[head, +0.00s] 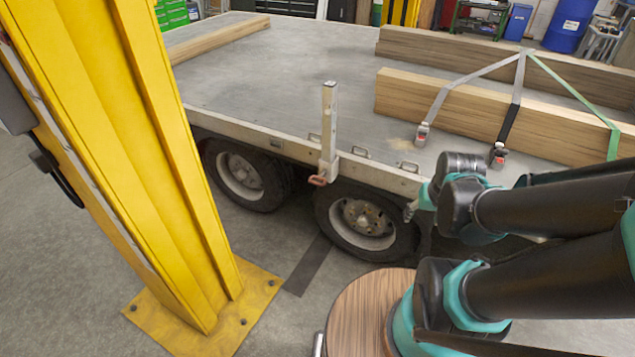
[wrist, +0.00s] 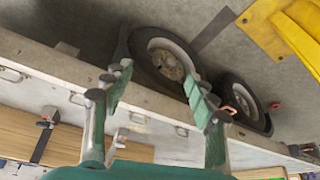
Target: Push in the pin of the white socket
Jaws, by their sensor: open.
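The white socket (head: 328,168) sits on the side rail of the trailer, between the two wheels, with an upright white post (head: 329,115) in it. A reddish-brown pin (head: 318,180) sticks out at its lower front. In the wrist view a reddish pin-like part (wrist: 228,110) shows just right of the right finger; the socket is largely hidden there. My gripper (wrist: 158,80) is open and empty, its teal fingers spread in front of the trailer side. In the head view my gripper (head: 411,208) is partly hidden by my arm, right of the socket and apart from it.
A yellow column (head: 130,130) stands at the left on its bolted base plate. The trailer bed (head: 270,70) carries strapped timber (head: 440,105) and buckles. A round wooden top (head: 355,320) is at the front. Floor between column and trailer is clear.

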